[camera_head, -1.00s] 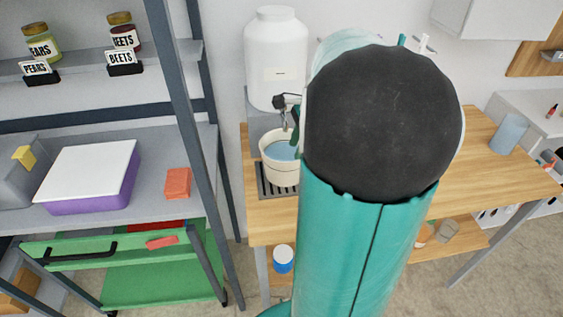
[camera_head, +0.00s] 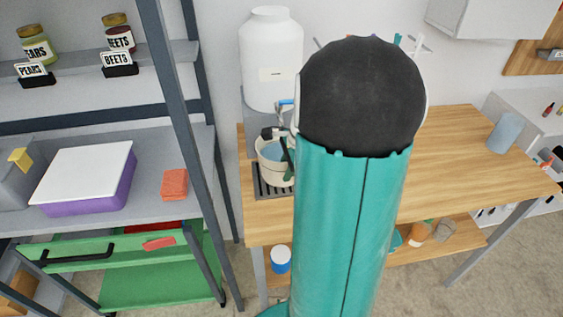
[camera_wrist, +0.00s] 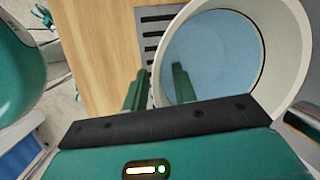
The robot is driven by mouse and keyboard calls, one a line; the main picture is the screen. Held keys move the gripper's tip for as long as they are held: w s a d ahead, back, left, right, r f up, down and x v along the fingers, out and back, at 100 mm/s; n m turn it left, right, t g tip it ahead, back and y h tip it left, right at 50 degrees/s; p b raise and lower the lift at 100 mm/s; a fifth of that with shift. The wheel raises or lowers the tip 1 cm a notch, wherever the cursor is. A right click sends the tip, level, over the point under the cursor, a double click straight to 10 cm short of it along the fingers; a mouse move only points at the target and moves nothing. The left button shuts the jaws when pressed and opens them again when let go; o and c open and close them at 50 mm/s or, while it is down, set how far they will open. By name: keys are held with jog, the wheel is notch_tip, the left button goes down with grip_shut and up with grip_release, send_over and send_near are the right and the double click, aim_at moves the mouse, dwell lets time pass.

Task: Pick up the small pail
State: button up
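The small pail (camera_head: 272,175) is cream-coloured and round, with blue inside. It stands upright on a dark slatted drip tray (camera_head: 262,192), under the tap of a white jug. My gripper (camera_head: 288,152) is at the pail's right side in the head view, partly hidden by my arm. In the wrist view the pail (camera_wrist: 291,70) fills the upper right. My gripper's two green fingers (camera_wrist: 160,84) are apart there, one outside the pail and one over its inside, with the near wall between them. I see no clear contact with the wall.
The white jug (camera_head: 270,60) with its tap (camera_head: 272,133) stands just behind and above the pail. The wooden table (camera_head: 450,150) is clear to the right. A grey shelf (camera_head: 205,150) with an upright post stands to the left.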

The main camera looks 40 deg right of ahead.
grip_shut()
jog(key=shift+w+r, duration=0.1)
jog(key=shift+r, duration=0.05)
dwell(1.0)
